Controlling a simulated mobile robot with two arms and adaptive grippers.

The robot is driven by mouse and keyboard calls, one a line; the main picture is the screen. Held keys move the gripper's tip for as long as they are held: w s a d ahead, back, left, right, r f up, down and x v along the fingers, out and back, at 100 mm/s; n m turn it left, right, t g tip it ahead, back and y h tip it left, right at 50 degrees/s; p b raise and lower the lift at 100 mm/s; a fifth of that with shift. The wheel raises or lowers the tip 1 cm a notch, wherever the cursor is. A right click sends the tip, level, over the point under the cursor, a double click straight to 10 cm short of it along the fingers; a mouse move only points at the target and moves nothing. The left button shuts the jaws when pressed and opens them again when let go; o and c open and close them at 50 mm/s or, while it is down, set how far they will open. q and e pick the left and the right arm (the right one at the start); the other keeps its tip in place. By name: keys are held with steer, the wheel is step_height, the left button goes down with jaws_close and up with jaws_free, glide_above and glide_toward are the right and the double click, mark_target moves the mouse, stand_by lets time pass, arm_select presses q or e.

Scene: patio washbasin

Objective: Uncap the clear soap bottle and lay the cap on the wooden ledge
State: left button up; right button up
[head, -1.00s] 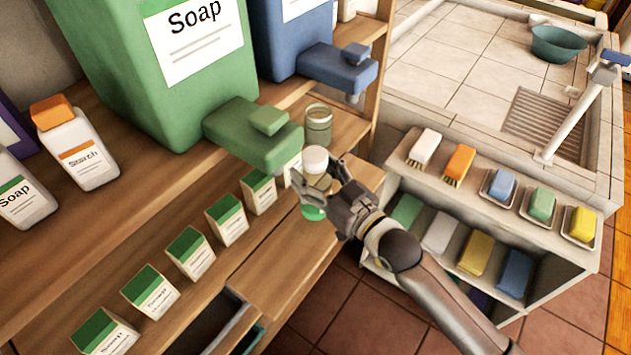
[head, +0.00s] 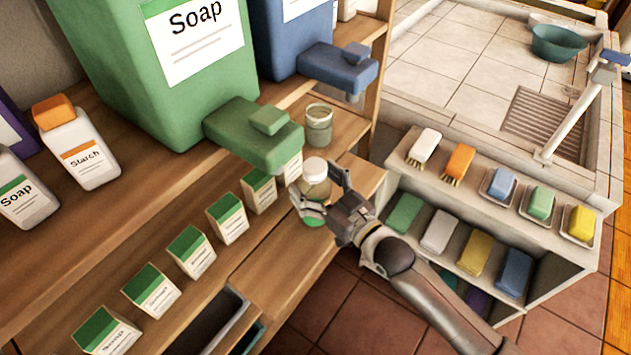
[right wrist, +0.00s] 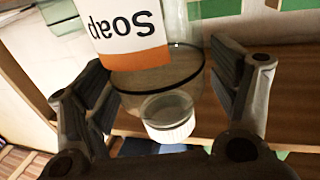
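The clear soap bottle (head: 318,187) stands upright by the wooden ledge (head: 359,176), with its white cap (head: 315,166) on top. In the right wrist view the bottle (right wrist: 160,78) appears upside down, with an orange and white Soap label and the white cap (right wrist: 170,127) at its neck. My right gripper (head: 321,192) is open, with its fingers on either side of the bottle. In the right wrist view a small gap shows at the right finger; contact at the left one is unclear. The bottle's lower part is partly hidden by a finger. My left gripper is not in view.
A green dispenser (head: 255,135) overhangs just left of the bottle. A glass jar (head: 319,126) stands behind it. Several green-topped boxes (head: 227,219) line the shelf. Brushes and soap bars (head: 502,185) fill a low rack at right.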

steer(key=shift+r, duration=0.15)
steer(key=b+v, duration=0.1)
steer(key=v, duration=1.1)
